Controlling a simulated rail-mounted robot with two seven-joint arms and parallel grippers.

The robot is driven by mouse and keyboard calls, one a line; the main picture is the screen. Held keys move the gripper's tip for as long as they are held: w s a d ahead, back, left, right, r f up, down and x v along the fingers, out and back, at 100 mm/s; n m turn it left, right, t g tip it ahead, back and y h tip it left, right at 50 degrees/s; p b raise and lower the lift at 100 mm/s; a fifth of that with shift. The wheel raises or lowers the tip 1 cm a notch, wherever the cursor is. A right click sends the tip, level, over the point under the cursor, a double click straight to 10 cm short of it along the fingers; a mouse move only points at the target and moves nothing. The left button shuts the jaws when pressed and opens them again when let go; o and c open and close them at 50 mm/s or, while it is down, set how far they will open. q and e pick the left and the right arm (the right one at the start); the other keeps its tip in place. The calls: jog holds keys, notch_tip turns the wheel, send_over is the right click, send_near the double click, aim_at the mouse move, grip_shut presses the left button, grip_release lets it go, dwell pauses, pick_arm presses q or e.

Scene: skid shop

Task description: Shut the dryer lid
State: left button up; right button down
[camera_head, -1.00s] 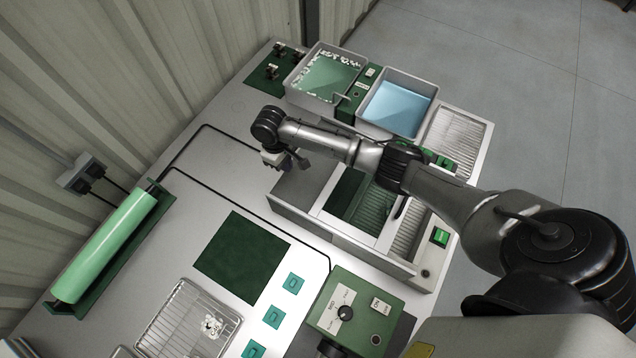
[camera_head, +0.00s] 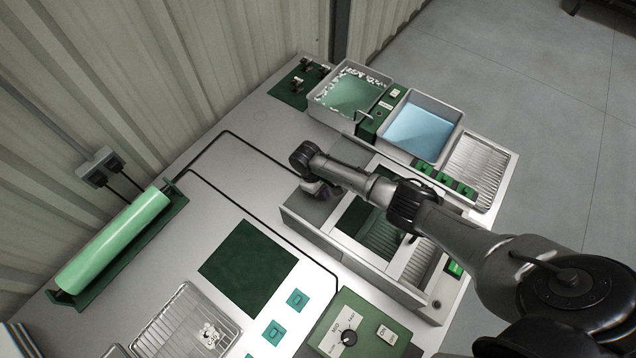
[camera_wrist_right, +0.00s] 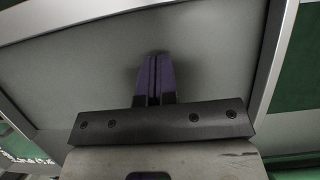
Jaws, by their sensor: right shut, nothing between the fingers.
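The dryer (camera_head: 350,257) is a long pale grey metal box in the middle of the bench in the head view. A light-framed lid with a dark green window (camera_head: 368,222) shows over it, partly hidden by my right arm; its exact angle is hard to tell. My right gripper (camera_head: 322,192) is at the dryer's far left end. In the right wrist view my right gripper (camera_wrist_right: 154,75) has its dark purple fingers together, with nothing between them. They point at a flat grey panel (camera_wrist_right: 215,55) with a pale frame, close or touching; I cannot tell which. My left gripper is not in view.
Behind the dryer stand a tray of green liquid (camera_head: 350,97) and a tray of blue liquid (camera_head: 424,135). A green control box (camera_head: 362,330), a dark green mat (camera_head: 247,267) and a wire rack (camera_head: 165,325) lie in front. A green roller (camera_head: 115,240) is at left.

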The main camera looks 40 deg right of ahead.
jog(key=s, duration=0.1)
jog(key=s+d+p, duration=0.1)
jog(key=s, duration=0.1)
jog(key=shift+r, duration=0.2)
jog(key=shift+s, duration=0.25)
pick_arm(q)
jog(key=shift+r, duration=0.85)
pick_arm(e)
jog(key=shift+s, duration=0.1)
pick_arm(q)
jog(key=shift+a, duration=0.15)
